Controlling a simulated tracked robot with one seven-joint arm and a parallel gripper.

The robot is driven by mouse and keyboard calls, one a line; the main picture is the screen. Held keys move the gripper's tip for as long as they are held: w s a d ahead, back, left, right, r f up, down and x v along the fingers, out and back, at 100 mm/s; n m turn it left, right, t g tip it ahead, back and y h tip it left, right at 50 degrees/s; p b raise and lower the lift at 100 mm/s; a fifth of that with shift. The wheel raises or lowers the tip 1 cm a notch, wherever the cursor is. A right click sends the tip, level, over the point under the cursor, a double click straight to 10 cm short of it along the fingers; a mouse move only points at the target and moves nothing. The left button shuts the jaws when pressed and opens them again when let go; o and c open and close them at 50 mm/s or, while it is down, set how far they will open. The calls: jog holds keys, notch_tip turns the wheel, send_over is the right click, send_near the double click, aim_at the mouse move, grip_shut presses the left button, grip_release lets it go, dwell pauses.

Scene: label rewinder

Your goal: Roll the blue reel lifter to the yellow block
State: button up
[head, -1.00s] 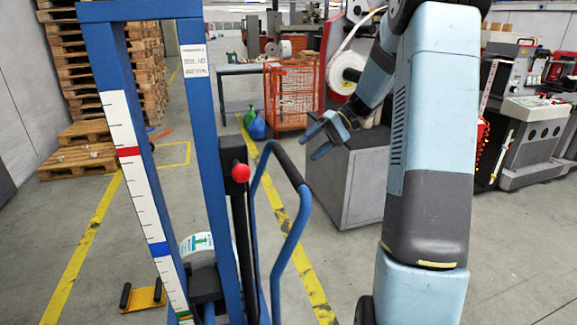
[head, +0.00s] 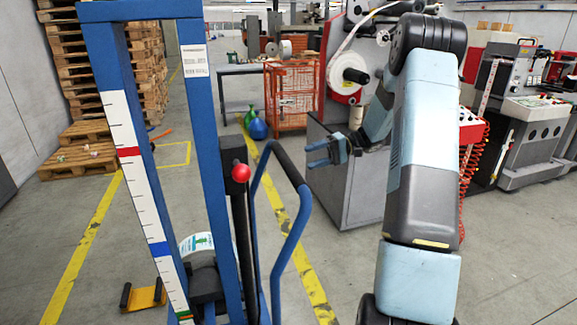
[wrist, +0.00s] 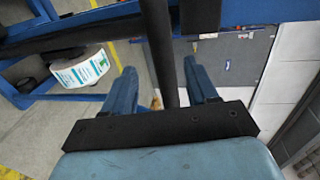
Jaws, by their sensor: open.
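The blue reel lifter (head: 207,130) stands upright at the left of the head view, with a looped handle (head: 290,250) whose upper bend has a black grip (head: 288,164). A white labelled reel (head: 197,243) sits low on it and also shows in the wrist view (wrist: 80,68). The yellow block (head: 146,298), with black ends, lies on the floor left of the lifter's mast. My gripper (head: 312,156) is open just right of the grip, its fingers pointing left. In the wrist view a black bar, apparently the grip, runs between my fingers (wrist: 164,82); contact cannot be told.
A grey cabinet (head: 345,195) stands close behind my gripper. Stacked pallets (head: 85,155) are at the back left, and an orange wire cage (head: 290,95) is at the back. Yellow floor lines (head: 85,245) cross the open floor around the lifter.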

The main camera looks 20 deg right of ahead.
aim_at(288, 165)
jog(key=a, duration=0.3)
jog(key=a+f, duration=0.1)
jog(key=a, duration=0.5)
jog(key=shift+a+f, duration=0.15)
jog(key=shift+f, duration=0.25)
grip_shut()
